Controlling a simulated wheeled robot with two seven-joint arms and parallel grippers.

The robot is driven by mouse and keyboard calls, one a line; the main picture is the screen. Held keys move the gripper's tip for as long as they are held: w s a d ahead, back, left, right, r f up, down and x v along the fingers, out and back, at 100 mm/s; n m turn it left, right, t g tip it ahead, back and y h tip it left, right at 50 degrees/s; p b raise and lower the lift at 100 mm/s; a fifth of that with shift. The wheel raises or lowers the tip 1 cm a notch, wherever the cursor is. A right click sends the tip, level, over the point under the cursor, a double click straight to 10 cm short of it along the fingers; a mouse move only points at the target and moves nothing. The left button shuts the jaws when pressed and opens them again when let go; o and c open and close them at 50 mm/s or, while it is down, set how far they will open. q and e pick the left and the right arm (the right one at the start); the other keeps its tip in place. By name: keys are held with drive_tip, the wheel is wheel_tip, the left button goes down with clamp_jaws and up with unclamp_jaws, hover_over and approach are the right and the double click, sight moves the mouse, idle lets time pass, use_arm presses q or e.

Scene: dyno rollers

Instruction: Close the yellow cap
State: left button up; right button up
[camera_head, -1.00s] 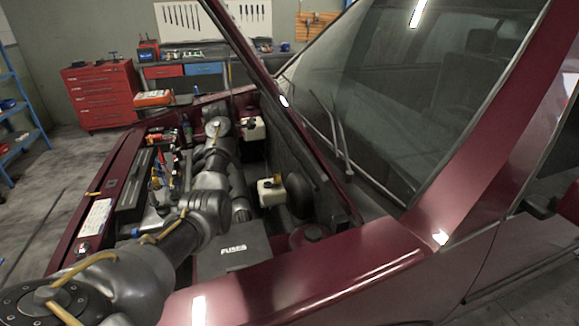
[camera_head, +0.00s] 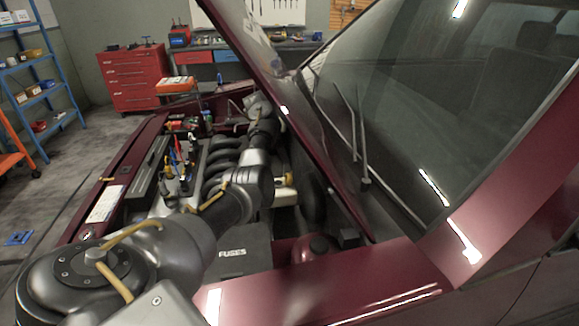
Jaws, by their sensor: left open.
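My left arm enters from the lower left and reaches over the open engine bay. Its far end, with the left gripper (camera_head: 260,106), is at the back of the bay; the fingers are too small and dark to make out clearly. A white reservoir (camera_head: 286,193) stands on the bay's right side, partly hidden by my arm. A yellow part, seemingly its cap (camera_head: 284,164), shows above it; I cannot tell its exact tilt. The gripper is apart from this cap and holds nothing visible. A second white reservoir farther back is now hidden. My right gripper is not in view.
The raised maroon hood (camera_head: 262,62) slants above the bay's right side. A dark fuse box (camera_head: 236,253) lies near the front fender (camera_head: 330,285). The engine (camera_head: 190,165) is left of my arm. A red tool chest (camera_head: 136,78) and blue shelf (camera_head: 38,80) stand behind.

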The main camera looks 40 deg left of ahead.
sight(289, 174)
use_arm(q)
drive_tip(key=x, duration=0.5)
drive_tip(key=shift+a+f, duration=0.2)
drive_tip(key=shift+f, duration=0.25)
drive_tip(key=shift+w+d+f, duration=0.25)
drive_tip(key=shift+w+f, duration=0.05)
drive_tip(key=shift+f, duration=0.3)
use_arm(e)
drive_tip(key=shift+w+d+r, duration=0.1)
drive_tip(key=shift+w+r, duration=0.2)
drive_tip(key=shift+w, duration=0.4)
use_arm(q)
drive_tip(key=shift+s, duration=0.1)
drive_tip(key=shift+c, duration=0.4)
